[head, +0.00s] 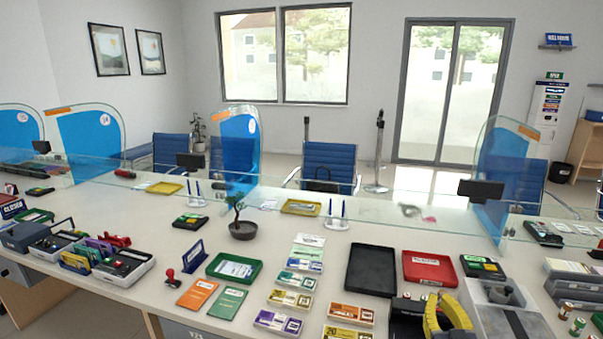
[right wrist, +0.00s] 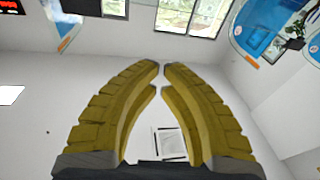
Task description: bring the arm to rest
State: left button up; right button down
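My right gripper (head: 440,296) has yellow segmented fingers and shows low in the head view, above the counter (head: 385,225) near its front edge. In the right wrist view its two fingers (right wrist: 162,70) curve toward each other. A narrow gap shows between the tips and a wider one toward the base. Nothing is held between them. My left gripper is not in the head view.
Close to the right gripper are a black tray (head: 371,270), a red tray (head: 430,268) and a grey cash box (head: 505,318). Banknote bundles (head: 278,321) lie left of it. Clear blue-tinted dividers (head: 240,150) and a glass screen stand along the counter.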

jog(key=s+a+f+n+g, duration=0.3)
jog(key=s+f, duration=0.3)
jog(key=f, duration=0.2)
jog(key=s+a+f+n+g, duration=0.2)
jog(key=s+a+f+g, duration=0.15)
jog(key=s+f, duration=0.35)
jog(key=s+d+f+n+g+h, duration=0.1)
jog(key=s+f+n+g+h, duration=0.3)
jog(key=s, duration=1.2)
jog(key=s+a+f+m+g+y, duration=0.1)
jog(key=a+f+g+y, duration=0.1)
jog(key=f, duration=1)
jog(key=s+a+f+g+y, duration=0.1)
jog(key=a+f+y, duration=0.1)
jog(key=f, duration=0.9)
jog(key=s+a+f+m+g+y, duration=0.1)
jog(key=s+a+f+g+y, duration=0.1)
jog(key=f, duration=1)
jog(key=s+f+m+g+y, duration=0.1)
jog(key=s+f+m+g, duration=0.1)
jog(key=s+f, duration=1.6)
jog(key=shift+s+d, duration=0.3)
jog(key=shift+s, duration=0.9)
